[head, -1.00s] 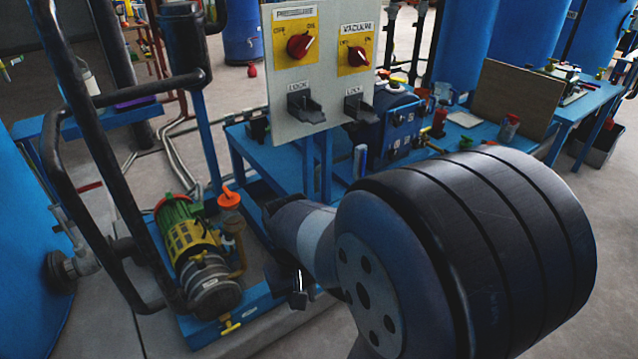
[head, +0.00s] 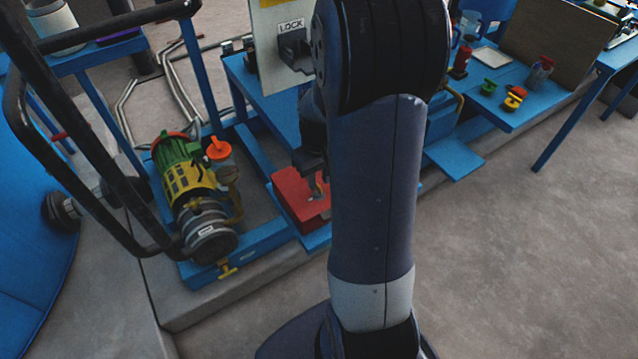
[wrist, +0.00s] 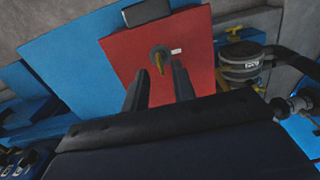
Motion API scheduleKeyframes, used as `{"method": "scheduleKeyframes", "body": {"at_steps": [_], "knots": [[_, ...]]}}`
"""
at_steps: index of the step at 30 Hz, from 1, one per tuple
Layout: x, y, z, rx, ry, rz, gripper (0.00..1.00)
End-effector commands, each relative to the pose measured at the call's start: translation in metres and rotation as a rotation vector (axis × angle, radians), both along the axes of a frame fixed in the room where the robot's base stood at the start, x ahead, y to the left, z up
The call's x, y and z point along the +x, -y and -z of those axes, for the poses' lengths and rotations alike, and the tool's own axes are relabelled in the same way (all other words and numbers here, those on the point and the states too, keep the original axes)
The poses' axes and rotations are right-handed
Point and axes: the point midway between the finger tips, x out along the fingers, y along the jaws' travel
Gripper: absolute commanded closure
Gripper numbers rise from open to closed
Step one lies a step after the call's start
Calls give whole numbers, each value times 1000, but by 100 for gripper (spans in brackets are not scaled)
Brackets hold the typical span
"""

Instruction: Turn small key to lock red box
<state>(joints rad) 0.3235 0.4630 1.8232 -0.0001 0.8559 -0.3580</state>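The red box (head: 296,198) sits low on the blue frame in the head view, partly hidden behind my arm. In the wrist view its red top (wrist: 130,58) fills the upper middle. A small key (wrist: 159,63) with a yellowish grip stands in a round lock on the red face, beside a small white label. My gripper (wrist: 160,82) has its two dark fingers apart, pointing at the red face on either side below the key. The fingers look empty, and I cannot tell whether they touch the key. In the head view my gripper is mostly hidden by my arm.
A green and yellow pump (head: 186,185) stands left of the red box, with an orange-topped container (head: 218,150) beside it. Black rails (head: 95,190) run at left. Open floor (head: 540,260) lies at right.

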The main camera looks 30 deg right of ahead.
Motion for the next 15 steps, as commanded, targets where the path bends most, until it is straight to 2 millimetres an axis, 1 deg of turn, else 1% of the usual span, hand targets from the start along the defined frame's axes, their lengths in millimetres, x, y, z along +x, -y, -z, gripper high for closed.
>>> {"method": "scheduleKeyframes", "body": {"at_steps": [1,6,15], "knots": [[0,0,9,1,-2,0,75],[0,0,21,0,-1,0,75],[0,0,22,0,0,0,75]]}}
